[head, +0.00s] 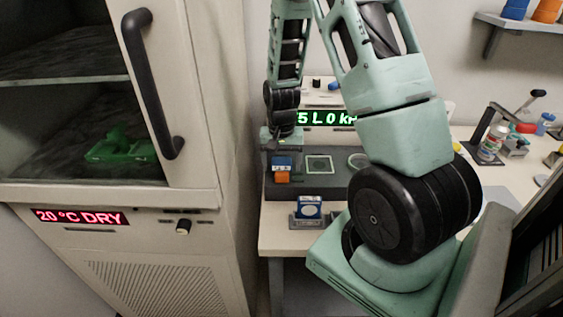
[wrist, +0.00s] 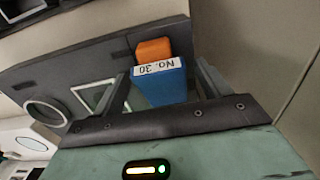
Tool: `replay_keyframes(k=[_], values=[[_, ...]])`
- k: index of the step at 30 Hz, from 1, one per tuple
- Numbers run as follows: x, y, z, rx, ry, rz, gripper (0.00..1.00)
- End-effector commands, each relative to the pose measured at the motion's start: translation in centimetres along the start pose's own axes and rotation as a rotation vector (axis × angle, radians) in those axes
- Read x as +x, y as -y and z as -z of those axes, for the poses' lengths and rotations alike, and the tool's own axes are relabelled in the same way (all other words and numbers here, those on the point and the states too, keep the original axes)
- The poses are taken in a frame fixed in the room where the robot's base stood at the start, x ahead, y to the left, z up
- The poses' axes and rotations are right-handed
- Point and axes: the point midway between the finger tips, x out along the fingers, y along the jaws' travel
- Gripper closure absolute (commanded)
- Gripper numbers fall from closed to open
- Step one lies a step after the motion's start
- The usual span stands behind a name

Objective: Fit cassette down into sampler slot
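A blue cassette (head: 282,162) with a white label is at the left of the dark sampler deck (head: 335,187). In the wrist view the cassette (wrist: 165,88) is labelled "No. 30" and lies between my fingers. My gripper (head: 282,150) points down over it; it also shows in the wrist view (wrist: 163,75). The fingers look spread, with a visible gap on the right side of the cassette. An orange part (head: 282,177) sits right against the cassette's near side; it also shows in the wrist view (wrist: 153,49). The slot itself cannot be made out.
A square outlined recess (head: 319,164) and a round one (head: 357,160) lie right of the cassette. Another blue cassette (head: 309,208) with a white disc stands in front. A dry cabinet (head: 190,200) rises close on the left. Jars and tools (head: 492,145) are at the right.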

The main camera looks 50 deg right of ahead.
Motion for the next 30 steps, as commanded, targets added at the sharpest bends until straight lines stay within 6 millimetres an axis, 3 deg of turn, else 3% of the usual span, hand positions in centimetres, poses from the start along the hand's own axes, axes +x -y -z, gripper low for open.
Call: replay_keyframes(k=[5,8,14,24,30], values=[[0.1,0.0,0.0,0.000,-0.001,0.001,0.24],[-0.9,0.1,0.1,0.000,-0.004,0.001,0.24],[-4.3,0.2,-0.3,-0.002,-0.006,0.002,0.24],[-12.2,0.3,-0.5,-0.001,-0.007,0.003,0.24],[-15.7,0.2,-0.6,-0.001,-0.003,0.001,0.24]])
